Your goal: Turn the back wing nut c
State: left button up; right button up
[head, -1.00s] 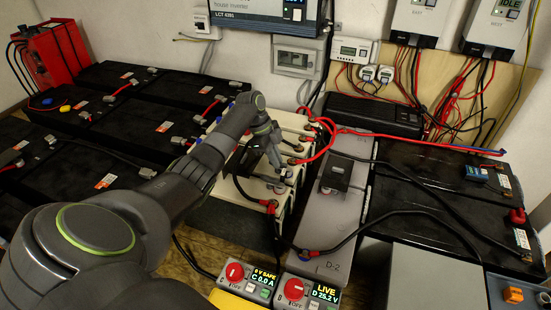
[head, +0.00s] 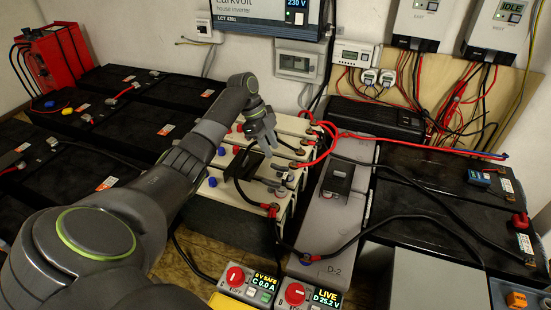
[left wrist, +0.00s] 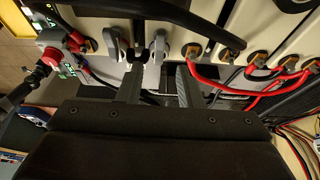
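The C bank is a row of cream batteries (head: 240,205) in the middle of the head view. Small grey wing nuts (head: 281,192) sit on its near right terminals, beside a red cable lug. In the left wrist view, grey wing-nut shapes (left wrist: 160,46) show at the top, past the fingertips. I cannot tell which is the back wing nut c. My left gripper (head: 267,149) is above the right side of the C bank, fingers pointing down. In the left wrist view its two fingers (left wrist: 158,75) stand apart with nothing clearly held. My right gripper is not in view.
A black handle-like piece (head: 236,166) stands on the C bank. Red cables (head: 330,128) run close behind the gripper. The grey D-2 case (head: 335,215) lies to the right. Two switch boxes (head: 295,291) with red knobs stand at the front.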

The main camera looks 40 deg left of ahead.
pick_arm(q)
jog(key=v, duration=1.1)
jog(key=shift+b, duration=0.45)
